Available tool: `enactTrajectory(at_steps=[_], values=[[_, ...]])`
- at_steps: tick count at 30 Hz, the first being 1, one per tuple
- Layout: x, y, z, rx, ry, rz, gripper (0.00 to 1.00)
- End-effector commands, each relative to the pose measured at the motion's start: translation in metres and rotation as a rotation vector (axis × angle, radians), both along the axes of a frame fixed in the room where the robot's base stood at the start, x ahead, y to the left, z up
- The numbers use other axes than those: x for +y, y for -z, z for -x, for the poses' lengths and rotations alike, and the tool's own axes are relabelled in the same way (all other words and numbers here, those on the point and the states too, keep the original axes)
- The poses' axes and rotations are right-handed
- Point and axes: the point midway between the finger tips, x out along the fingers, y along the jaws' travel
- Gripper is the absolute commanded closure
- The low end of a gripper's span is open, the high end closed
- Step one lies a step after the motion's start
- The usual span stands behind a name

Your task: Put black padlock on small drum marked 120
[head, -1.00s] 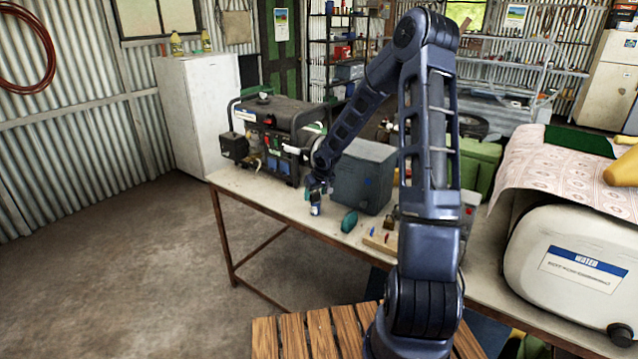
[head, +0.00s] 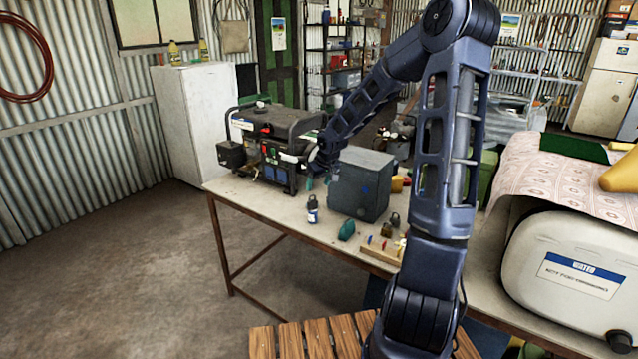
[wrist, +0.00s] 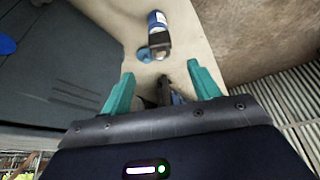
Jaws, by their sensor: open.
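The small drum (head: 313,216), blue with a pale label, stands upright near the front edge of the bench; its number is too small to read. A dark shape that looks like the black padlock (head: 312,201) rests on its top. In the wrist view the drum (wrist: 157,20) lies beyond my fingertips with the dark piece (wrist: 160,46) at its near end. My gripper (head: 318,180) is open and empty, above and behind the drum, beside the grey box. Its teal fingers are spread in the wrist view (wrist: 162,82), apart from the drum and padlock.
A grey box (head: 360,185) stands close right of the drum, and a generator (head: 270,145) behind left. A teal object (head: 346,230), a brass padlock (head: 386,230), another dark lock-like item (head: 395,219) and a wooden tray (head: 380,250) lie to the right.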

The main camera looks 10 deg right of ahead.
Motion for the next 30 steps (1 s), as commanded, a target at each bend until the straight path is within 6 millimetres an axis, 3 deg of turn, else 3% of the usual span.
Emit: enactTrajectory(at_steps=[5,11,30], values=[[-0.002,-0.007,0.006,0.003,0.005,0.017,0.39],[-0.016,-0.027,0.033,0.014,0.039,0.104,0.39],[-0.067,-0.134,0.169,0.011,0.248,0.261,0.39]])
